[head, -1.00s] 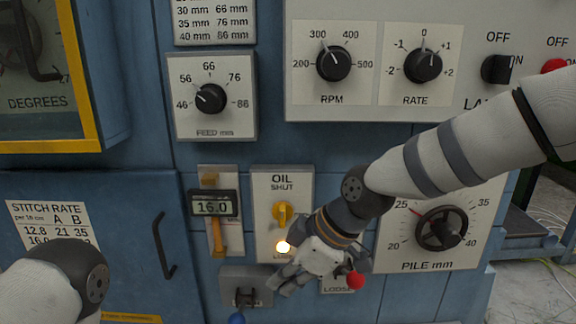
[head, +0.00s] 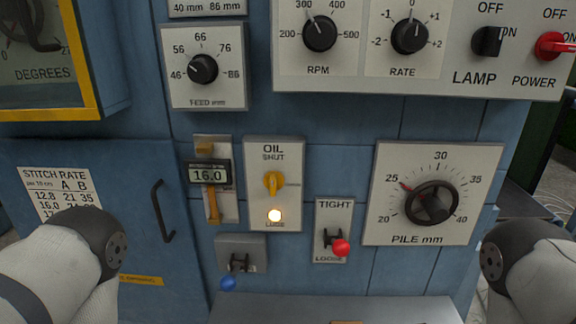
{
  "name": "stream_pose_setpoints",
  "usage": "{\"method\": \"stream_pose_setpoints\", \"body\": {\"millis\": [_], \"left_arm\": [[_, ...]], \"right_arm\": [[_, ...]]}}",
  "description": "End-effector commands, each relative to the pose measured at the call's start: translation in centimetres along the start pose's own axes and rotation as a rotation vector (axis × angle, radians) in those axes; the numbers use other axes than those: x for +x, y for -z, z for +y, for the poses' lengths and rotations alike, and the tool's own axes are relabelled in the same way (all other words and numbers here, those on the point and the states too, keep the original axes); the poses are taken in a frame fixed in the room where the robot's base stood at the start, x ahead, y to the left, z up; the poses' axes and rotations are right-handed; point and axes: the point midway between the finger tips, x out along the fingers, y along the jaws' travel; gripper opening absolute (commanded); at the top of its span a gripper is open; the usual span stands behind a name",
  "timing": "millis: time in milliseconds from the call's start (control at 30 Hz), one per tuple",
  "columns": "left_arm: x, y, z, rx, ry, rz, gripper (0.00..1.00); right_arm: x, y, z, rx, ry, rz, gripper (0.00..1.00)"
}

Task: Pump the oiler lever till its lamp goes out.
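The lamp (head: 274,215) marked LUBE glows at the bottom of the OIL panel (head: 290,155). Only links of my two arms show, at the lower left and the right edge. Both grippers are outside the view, and nothing touches the lever.
A red-knobbed lever (head: 341,248) stands on the TIGHT/LOOSE plate to the right, with its knob toward LOOSE. The PILE dial (head: 432,204) is further right. A 16.0 readout (head: 208,174) is left of the OIL panel. A grey ledge (head: 290,310) runs along the bottom.

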Motion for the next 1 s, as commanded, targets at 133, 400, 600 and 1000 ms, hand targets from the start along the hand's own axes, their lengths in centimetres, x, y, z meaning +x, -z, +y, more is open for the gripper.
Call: {"method": "stream_pose_setpoints", "body": {"millis": [133,400,600,1000], "left_arm": [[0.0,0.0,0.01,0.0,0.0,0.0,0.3],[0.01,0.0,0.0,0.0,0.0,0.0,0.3],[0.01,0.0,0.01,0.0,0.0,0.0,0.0],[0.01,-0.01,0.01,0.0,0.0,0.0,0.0]], "right_arm": [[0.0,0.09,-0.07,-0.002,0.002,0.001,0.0],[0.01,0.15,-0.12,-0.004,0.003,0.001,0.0],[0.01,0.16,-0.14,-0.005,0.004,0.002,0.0],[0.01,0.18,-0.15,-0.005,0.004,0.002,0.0]]}}
